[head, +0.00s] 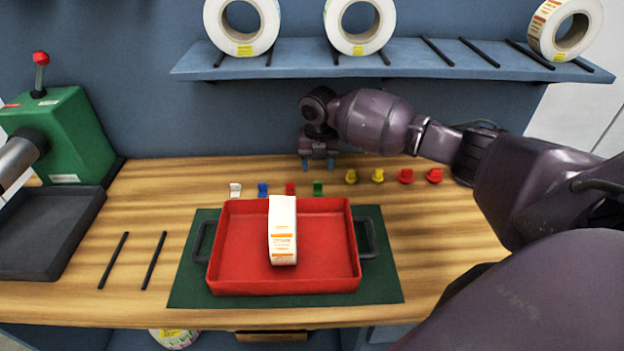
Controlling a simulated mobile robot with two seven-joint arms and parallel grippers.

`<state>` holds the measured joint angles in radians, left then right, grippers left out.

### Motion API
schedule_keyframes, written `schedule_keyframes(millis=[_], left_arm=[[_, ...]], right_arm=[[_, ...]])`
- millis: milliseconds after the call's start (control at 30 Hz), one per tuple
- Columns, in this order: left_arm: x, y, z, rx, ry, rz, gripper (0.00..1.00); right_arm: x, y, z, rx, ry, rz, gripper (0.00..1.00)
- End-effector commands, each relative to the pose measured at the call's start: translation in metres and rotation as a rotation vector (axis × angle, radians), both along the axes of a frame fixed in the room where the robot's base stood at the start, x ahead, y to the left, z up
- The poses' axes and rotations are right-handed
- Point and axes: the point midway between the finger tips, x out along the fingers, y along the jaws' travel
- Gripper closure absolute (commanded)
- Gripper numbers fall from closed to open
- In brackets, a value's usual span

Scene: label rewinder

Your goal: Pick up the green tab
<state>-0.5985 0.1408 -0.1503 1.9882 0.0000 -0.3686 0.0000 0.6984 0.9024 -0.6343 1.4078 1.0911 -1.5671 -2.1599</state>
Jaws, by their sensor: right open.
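The green tab (318,188) stands on the wooden table behind the red tray, at the right end of a short row with a white tab (235,190), a blue tab (262,190) and a red tab (290,189). My right gripper (318,165) is open and empty, with its fingers pointing down. In the head view it appears just above and behind the green tab, apart from it. My left gripper is not in view.
A red tray (235,250) holding a label roll (283,230) sits on a green mat (385,280). Yellow knobs (351,176) and red knobs (405,176) stand right of the tab. A green machine (75,135) is at left. A blue shelf (300,60) with rolls hangs above.

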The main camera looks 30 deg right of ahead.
Motion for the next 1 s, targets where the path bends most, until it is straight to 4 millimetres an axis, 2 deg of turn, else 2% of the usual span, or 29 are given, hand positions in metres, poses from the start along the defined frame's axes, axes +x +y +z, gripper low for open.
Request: schedule_keyframes(millis=[133,367,667,933,1000], left_arm=[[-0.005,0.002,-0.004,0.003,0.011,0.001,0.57],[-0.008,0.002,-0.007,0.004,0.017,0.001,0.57],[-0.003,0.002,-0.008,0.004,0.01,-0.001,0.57],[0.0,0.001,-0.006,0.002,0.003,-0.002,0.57],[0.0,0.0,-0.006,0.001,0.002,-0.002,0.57]], right_arm=[[-0.001,0.0,-0.016,0.0,0.004,0.0,0.45],[0.0,0.0,-0.031,-0.001,0.003,0.0,0.45],[0.002,-0.001,-0.069,0.001,0.003,0.0,0.45],[0.002,-0.002,-0.072,0.0,0.001,0.0,0.45],[0.002,-0.002,-0.072,0.0,0.001,0.0,0.55]])
